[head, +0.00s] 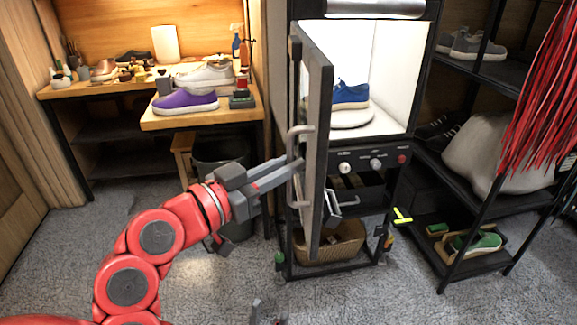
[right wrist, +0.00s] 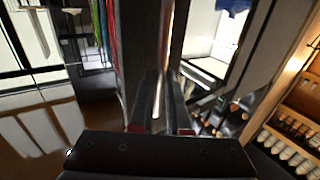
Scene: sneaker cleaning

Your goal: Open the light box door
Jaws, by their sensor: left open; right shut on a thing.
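The light box (head: 393,75) has a bright white interior. Its dark door (head: 318,150) stands swung out, seen nearly edge-on, with the opening exposed to its right. My right gripper (head: 291,172) is shut on the grey door handle (head: 301,132) at the door's left face; its fingers also show against a dark upright panel in the right wrist view (right wrist: 160,115). The exact grip is partly hidden. A blue sneaker (head: 350,94) sits inside on a round white stand (head: 350,114). My left gripper (head: 268,314) is open and empty at the bottom edge, only its tips showing.
A wooden bench (head: 195,118) with a purple shoe (head: 185,102) is at left, with a dark bin (head: 225,150) beside it. A shoe rack (head: 490,185) stands at right. A wicker basket (head: 335,243) sits under the box. Carpet in front is open.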

